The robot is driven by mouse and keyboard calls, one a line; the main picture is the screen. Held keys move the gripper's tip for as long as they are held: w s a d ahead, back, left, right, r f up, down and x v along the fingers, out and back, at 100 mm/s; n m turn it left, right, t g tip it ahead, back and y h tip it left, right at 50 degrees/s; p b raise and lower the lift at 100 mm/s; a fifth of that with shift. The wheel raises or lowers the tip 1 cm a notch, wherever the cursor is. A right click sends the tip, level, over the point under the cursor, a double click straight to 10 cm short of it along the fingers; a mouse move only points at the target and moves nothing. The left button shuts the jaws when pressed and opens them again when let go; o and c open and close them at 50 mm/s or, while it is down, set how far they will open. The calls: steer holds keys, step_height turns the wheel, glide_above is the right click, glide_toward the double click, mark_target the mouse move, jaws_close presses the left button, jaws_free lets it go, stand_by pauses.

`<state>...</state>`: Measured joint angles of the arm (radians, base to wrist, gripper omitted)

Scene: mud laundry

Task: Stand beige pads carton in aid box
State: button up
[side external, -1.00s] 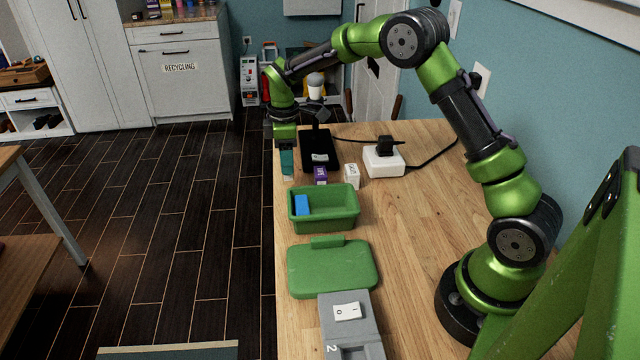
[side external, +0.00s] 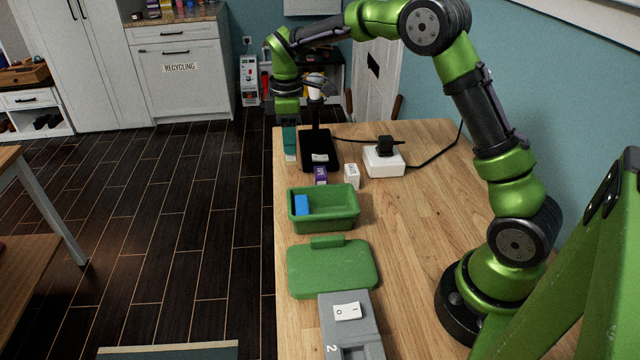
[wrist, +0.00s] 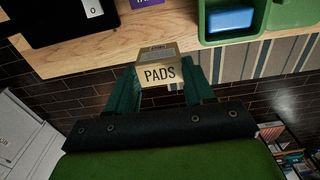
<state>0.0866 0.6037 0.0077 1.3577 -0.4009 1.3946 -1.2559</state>
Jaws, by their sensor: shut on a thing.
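The beige pads carton (wrist: 160,73), with PADS in dark letters on its face, is between my gripper's teal fingers in the wrist view. My gripper (side external: 290,146) is shut on it at the table's far left edge in the side view. Only a pale lower end of the carton (side external: 291,157) shows there below the fingers. The open green aid box (side external: 347,222) stands nearer the side camera, apart from the carton. A blue item (side external: 302,205) is inside at its left; the rest of its floor looks clear. The box also shows at the wrist view's top right (wrist: 290,14).
A purple carton (side external: 320,175) and a white carton (side external: 352,176) stand behind the aid box. A black device (side external: 317,150) is close right of my gripper. A white power block (side external: 384,161) has a cable. The green lid (side external: 332,268) and grey switch unit (side external: 345,312) lie in front.

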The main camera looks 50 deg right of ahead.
steer(key=s+r, duration=0.4)
steer(key=s, duration=0.5)
steer(key=s+f, duration=0.5)
steer(key=s, duration=0.1)
steer(key=shift+s+a+f, duration=0.25)
steer(key=shift+a+f, duration=0.05)
steer(key=shift+f, duration=0.05)
steer(key=shift+f, duration=0.3)
stand_by(0.5)
steer(key=shift+f, duration=1)
steer(key=shift+f, duration=0.2)
steer(key=shift+f, duration=0.95)
